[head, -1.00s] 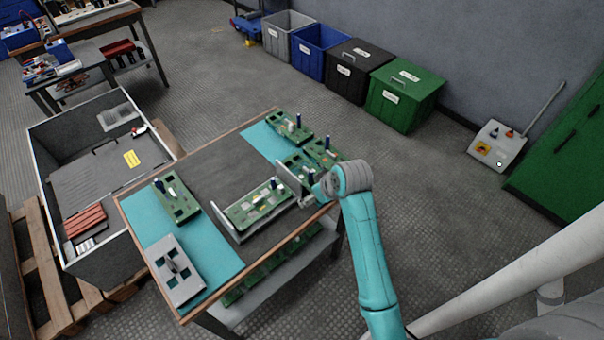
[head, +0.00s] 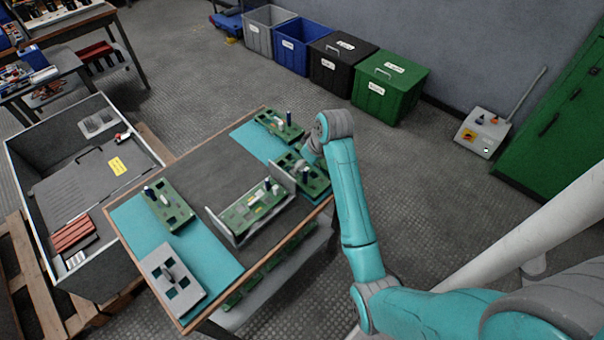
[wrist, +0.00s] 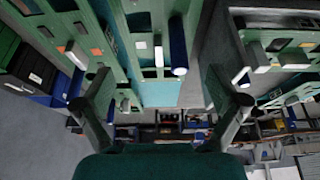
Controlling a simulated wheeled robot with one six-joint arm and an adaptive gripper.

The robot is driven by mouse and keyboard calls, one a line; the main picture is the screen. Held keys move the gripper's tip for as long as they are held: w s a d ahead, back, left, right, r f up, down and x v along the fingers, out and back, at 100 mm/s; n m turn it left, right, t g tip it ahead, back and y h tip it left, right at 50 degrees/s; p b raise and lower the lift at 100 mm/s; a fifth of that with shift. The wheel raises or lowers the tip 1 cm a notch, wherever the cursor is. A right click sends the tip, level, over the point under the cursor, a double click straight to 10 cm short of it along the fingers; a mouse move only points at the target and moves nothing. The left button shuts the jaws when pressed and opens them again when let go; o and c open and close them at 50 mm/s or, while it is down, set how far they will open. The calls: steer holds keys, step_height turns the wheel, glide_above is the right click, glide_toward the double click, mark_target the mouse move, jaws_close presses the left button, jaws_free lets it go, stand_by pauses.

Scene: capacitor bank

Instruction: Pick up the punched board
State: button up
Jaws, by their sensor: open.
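Several green boards with square cut-outs lie on the workbench (head: 190,190). One punched green board (head: 310,180) lies at the right end, beneath my gripper (head: 309,155); the wrist partly hides both. In the wrist view a green board with square holes (wrist: 150,73) and a dark blue post shows ahead of and between my open fingers (wrist: 160,82). I see nothing held; contact cannot be told. Another green board (head: 272,124) lies at the back, and one (head: 168,205) at the left. A grey plate with square holes and a handle (head: 160,262) lies at the front left.
A grey holder with upright end plates (head: 228,232) carries a green board mid-bench, close to my gripper. The dark strip of bench top left of it is bare. A grey crate (head: 75,285) stands at the left.

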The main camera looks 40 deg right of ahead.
steer(key=shift+s+x, duration=0.15)
steer(key=shift+x, duration=1.15)
steer(key=shift+s+x, duration=0.15)
steer(key=shift+x, duration=1.2)
steer(key=shift+d, duration=0.1)
steer(key=c, duration=0.9)
